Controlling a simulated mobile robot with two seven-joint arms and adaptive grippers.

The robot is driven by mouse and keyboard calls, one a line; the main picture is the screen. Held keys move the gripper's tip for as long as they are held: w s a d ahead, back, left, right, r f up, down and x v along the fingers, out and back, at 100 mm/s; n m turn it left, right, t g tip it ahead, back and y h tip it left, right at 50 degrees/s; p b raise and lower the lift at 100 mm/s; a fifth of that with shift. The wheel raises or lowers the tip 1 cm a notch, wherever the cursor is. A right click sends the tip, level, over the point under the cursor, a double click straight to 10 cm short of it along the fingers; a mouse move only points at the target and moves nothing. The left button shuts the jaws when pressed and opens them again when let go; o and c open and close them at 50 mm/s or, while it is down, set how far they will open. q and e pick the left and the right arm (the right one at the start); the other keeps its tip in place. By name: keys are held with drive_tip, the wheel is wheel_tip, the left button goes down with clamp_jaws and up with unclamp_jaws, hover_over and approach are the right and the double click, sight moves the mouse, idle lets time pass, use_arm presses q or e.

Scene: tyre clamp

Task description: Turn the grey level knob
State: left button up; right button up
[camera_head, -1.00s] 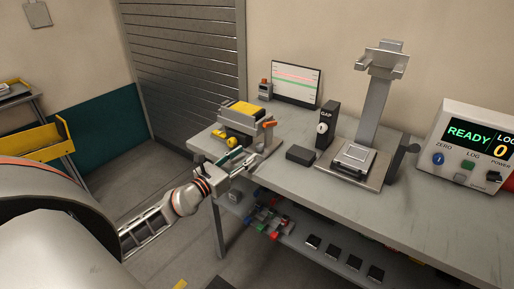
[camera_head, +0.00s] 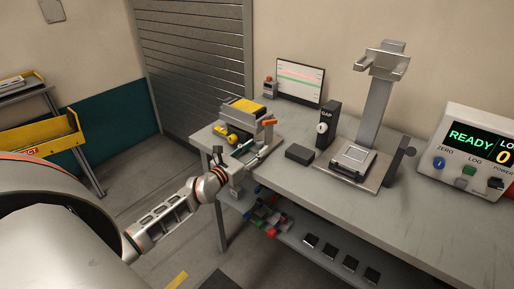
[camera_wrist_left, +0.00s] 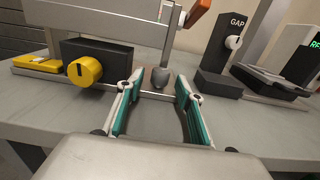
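A small grey knob (camera_wrist_left: 160,77), which looks like the level knob, sits low on the front of the clamp fixture (camera_head: 243,116) in the left wrist view. My left gripper (camera_wrist_left: 159,88) is open, its two teal-padded fingers on either side of the line to the knob. The fingertips are close in front of it; I cannot tell that they touch it. In the head view my left gripper (camera_head: 236,160) is at the bench's front left edge by the fixture, and the knob is not clear there. My right gripper is not in view.
A yellow knob (camera_wrist_left: 85,70) is left of the grey one, and an orange-ended lever (camera_wrist_left: 197,12) is above right. The GAP box (camera_head: 327,126), a dark block (camera_head: 299,153) and a press stand (camera_head: 376,105) are farther right. The bench front (camera_head: 400,205) is clear.

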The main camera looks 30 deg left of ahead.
use_arm(q)
drive_tip(key=shift+w, duration=0.7)
